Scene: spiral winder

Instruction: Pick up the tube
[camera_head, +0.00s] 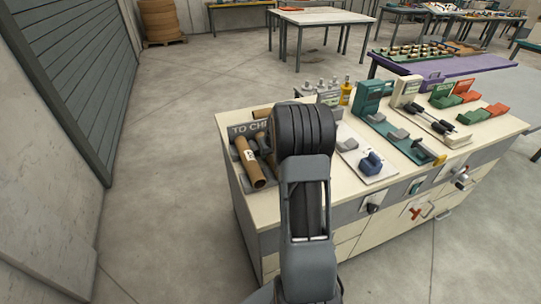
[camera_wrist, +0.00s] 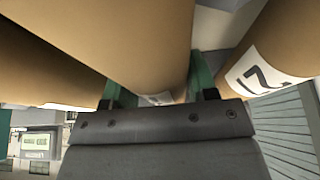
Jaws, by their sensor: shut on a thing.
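My gripper (camera_wrist: 157,92) has two green fingers, seen in the wrist view, and is shut on a brown cardboard tube (camera_wrist: 140,45) that runs between them. Another brown tube (camera_wrist: 262,62) with a white label and black digits lies close to the right finger. A further brown tube (camera_wrist: 35,65) is at the left. In the head view my dark wrist hides the gripper and the held tube. A brown tube (camera_head: 247,160) with a white label lies in the grey tray marked "TO CH…" (camera_head: 243,129), whose sign is partly covered. Another tube end (camera_head: 262,113) shows behind it.
The tray sits at the left end of a cream cabinet top (camera_head: 225,118). To its right are a blue-handled device (camera_head: 371,162), green fixtures (camera_head: 372,98) and small bottles (camera_head: 346,90). A grey shutter (camera_head: 75,80) stands at the left; the floor between is clear.

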